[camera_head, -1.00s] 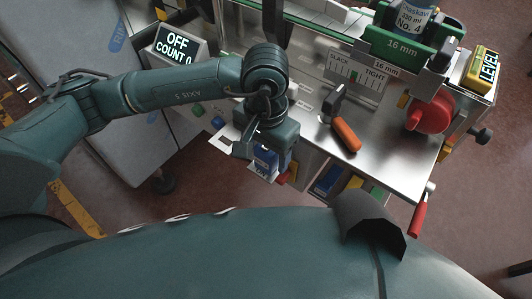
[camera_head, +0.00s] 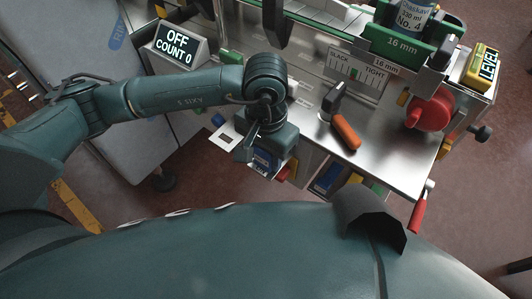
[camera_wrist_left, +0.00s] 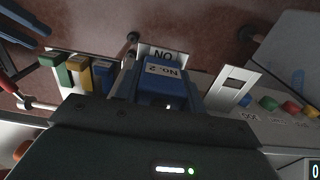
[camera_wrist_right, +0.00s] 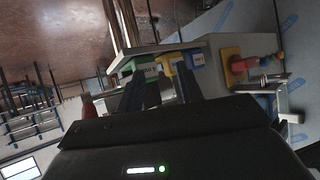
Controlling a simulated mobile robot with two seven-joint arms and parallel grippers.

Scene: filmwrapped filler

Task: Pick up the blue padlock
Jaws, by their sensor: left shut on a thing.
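The blue padlock (camera_wrist_left: 165,88) is a blue block with a light "No. 2" label in the left wrist view; no shackle can be made out. My left gripper (camera_wrist_left: 157,92) is shut on it, with a dark finger on either side. In the head view my left gripper (camera_head: 262,143) hangs at the table's front edge and hides most of the padlock (camera_head: 264,160). My right gripper (camera_wrist_right: 160,90) is open and empty in the right wrist view, its fingers apart.
A metal table (camera_head: 395,160) carries an orange-handled lever (camera_head: 345,132) and a red knob (camera_head: 428,112). Further blue (camera_head: 328,178), yellow (camera_head: 353,181) and green (camera_head: 378,192) blocks sit at its front. A white plate with a cutout (camera_head: 226,138) is beside my left gripper.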

